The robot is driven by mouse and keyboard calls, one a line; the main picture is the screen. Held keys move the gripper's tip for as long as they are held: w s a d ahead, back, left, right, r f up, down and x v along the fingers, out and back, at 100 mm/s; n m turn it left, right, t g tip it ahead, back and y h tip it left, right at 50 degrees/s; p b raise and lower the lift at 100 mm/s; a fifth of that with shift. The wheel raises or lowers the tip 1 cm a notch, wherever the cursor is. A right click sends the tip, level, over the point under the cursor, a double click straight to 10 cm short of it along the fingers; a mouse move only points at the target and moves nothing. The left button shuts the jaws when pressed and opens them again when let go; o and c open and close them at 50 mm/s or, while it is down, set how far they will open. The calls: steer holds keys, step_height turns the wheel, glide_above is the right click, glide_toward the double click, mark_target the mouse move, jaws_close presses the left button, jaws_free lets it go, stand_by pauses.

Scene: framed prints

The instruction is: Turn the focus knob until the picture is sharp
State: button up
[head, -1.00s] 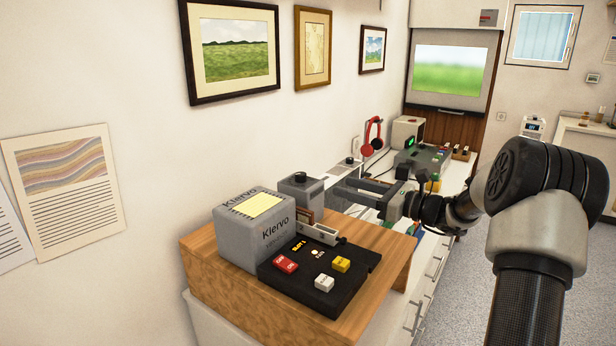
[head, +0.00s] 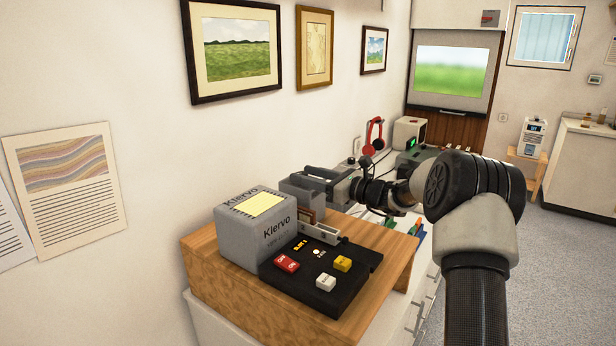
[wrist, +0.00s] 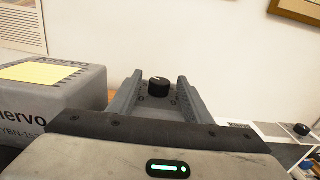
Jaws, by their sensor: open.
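The picture (head: 452,70) on the screen at the far end is blurred, with soft green below and pale blue above. A black round knob (wrist: 159,85) with a light mark shows in the wrist view. It appears between the two fingers of my gripper (wrist: 160,78), with a gap on each side. My gripper is open and holds nothing.
The grey Klervo box (head: 250,232) stands close left of my gripper on a wooden stand (head: 225,270). A black panel (head: 325,275) with red, white and yellow buttons lies in front. Another dark knob (wrist: 302,129) sits farther right. Red headphones (head: 375,135) stand behind.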

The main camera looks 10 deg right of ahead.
steer(key=c, duration=1.1)
steer(key=shift+o, duration=0.2)
steer(key=m+t+h+b, duration=0.1)
steer(key=b, duration=0.1)
steer(key=t+h+b, duration=0.1)
steer(key=b, duration=0.1)
steer(key=shift+s+a+f+m, duration=0.15)
steer(key=shift+f+m, duration=0.15)
steer(key=shift+m, duration=0.1)
steer(key=m+t+h+b, duration=0.1)
steer(key=h+b, duration=0.1)
steer(key=b, duration=0.1)
steer(key=shift+a+m, duration=0.15)
steer(key=shift+m, duration=0.15)
steer(key=b, duration=0.1)
steer(key=m+h+b, duration=0.1)
steer(key=shift+s+r+t+h+b, duration=0.1)
steer(key=shift+r+t+h+b, duration=0.1)
steer(key=shift+t+h+b, duration=0.15)
steer(key=shift+r+h, duration=0.15)
steer(key=shift+h, duration=0.1)
steer(key=shift+r, duration=0.1)
steer(key=o, duration=1.1)
steer(key=shift+c, duration=0.2)
